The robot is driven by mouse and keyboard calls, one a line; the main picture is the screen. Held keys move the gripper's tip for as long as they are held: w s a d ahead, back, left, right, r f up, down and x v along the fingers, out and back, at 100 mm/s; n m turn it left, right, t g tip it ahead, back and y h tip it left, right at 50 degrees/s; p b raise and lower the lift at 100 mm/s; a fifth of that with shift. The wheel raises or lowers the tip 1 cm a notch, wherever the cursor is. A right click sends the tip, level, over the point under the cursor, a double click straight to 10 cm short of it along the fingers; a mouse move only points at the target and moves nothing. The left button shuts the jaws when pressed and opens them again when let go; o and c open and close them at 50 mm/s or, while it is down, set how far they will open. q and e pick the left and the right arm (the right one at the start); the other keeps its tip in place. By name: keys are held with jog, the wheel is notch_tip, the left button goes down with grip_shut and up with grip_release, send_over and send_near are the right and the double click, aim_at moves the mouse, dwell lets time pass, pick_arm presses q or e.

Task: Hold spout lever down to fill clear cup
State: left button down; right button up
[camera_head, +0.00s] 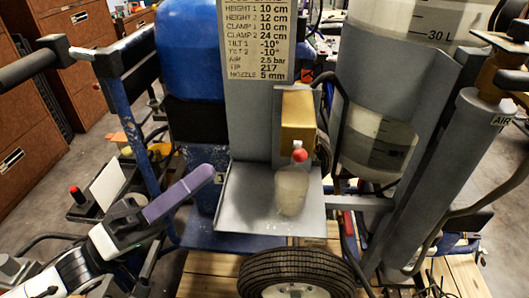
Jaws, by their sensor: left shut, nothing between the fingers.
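A clear, cloudy-looking cup (291,192) stands upright on a grey metal tray (240,208) in the head view. Above it, a brass-coloured spout block (298,124) is fixed to the grey upright panel. A small lever with a red knob (299,156) hangs at the block's lower end, just over the cup's rim. I cannot tell how much is in the cup. My left gripper (207,174) comes in from the lower left with purple fingers shut and empty. Its tips are left of the tray, apart from the lever and cup. My right gripper is not in view.
A black tyre (297,272) sits below the tray. A blue tank (190,50) stands behind my left gripper, and a blue post and black handlebar are to the left. Translucent graduated containers (378,145) and a grey cylinder (455,165) crowd the right side.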

aim_at(299, 149)
pick_arm(q)
jog(key=w+d+r+p, duration=0.2)
jog(key=w+d+r, duration=0.1)
jog(key=d, duration=0.8)
jog(key=shift+p, duration=0.3)
jog(key=shift+f, duration=0.1)
jog(key=shift+f+m+g+h+b, duration=0.3)
jog(key=shift+m+h+b, duration=0.15)
jog(key=shift+b, duration=0.25)
